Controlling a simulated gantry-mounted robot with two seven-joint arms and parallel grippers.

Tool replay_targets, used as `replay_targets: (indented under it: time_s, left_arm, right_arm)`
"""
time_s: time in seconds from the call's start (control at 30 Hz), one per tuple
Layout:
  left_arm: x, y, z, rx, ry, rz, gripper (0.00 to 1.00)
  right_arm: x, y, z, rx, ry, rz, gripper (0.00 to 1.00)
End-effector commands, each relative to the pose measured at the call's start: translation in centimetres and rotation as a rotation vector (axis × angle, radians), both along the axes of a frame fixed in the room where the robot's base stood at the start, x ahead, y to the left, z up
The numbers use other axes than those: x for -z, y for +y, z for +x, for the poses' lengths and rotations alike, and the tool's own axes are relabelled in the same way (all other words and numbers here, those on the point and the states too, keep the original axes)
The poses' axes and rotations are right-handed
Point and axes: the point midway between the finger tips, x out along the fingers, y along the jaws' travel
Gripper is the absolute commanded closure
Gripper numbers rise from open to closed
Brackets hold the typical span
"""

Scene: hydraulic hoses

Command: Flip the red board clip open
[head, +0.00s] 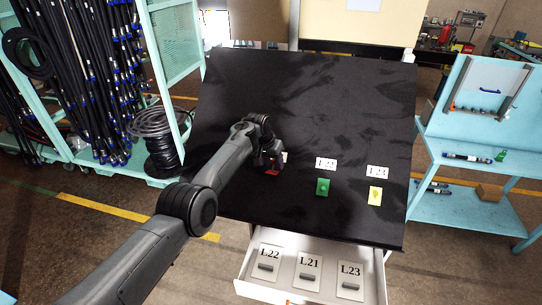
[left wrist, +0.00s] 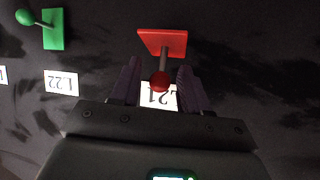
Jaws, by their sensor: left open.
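The red board clip (left wrist: 174,42) is a flat red plate with a dark lever that ends in a red ball knob (left wrist: 159,82). In the left wrist view the knob and lever lie between the two fingers of my left gripper (left wrist: 158,88), which is open with a gap on both sides. I cannot tell whether a finger touches the lever. In the head view my left gripper (head: 268,160) hides most of the clip; only a bit of red (head: 272,171) shows below it. The white L21 label (left wrist: 160,97) is partly hidden behind the knob and gripper. My right gripper is not in view.
On the black sloped board (head: 330,100), a green clip (head: 322,187) and a yellow clip (head: 375,195) stand to the right below their labels. An open drawer (head: 376,283) below holds three labelled plates. Hoses hang on a rack at the left; a blue cart (head: 450,208) stands right.

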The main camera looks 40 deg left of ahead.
Motion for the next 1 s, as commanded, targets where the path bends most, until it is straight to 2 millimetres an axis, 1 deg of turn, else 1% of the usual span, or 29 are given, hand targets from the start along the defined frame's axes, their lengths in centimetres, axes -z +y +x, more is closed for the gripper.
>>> replay_targets:
  time_s: [0.17, 0.3, 0.37, 0.5, 0.7, 0.8, 1.0]
  left_arm:
    - [-1.3, 0.1, -0.2, 0.001, -0.001, 0.0, 0.55]
    - [-2.8, 0.2, -0.8, 0.001, -0.001, 0.001, 0.55]
    - [-3.4, 0.2, -1.0, 0.001, -0.003, 0.001, 0.55]
    - [-5.3, 0.4, -1.7, -0.001, -0.002, 0.001, 0.55]
    - [-8.2, 0.7, -2.6, -0.001, -0.002, 0.001, 0.55]
    - [-9.1, 0.8, -2.9, 0.0, -0.001, 0.0, 0.55]
    - [-10.0, 0.8, -3.2, 0.0, 0.001, 0.001, 0.55]
  right_arm:
    - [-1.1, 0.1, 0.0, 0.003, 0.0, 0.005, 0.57]
    - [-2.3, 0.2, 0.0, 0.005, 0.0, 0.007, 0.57]
    - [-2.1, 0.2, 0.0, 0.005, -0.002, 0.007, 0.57]
    - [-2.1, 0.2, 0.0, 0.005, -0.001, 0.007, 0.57]
    - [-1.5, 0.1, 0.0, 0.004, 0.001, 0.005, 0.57]
    - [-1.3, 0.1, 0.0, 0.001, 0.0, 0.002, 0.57]
    - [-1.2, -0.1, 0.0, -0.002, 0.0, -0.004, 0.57]
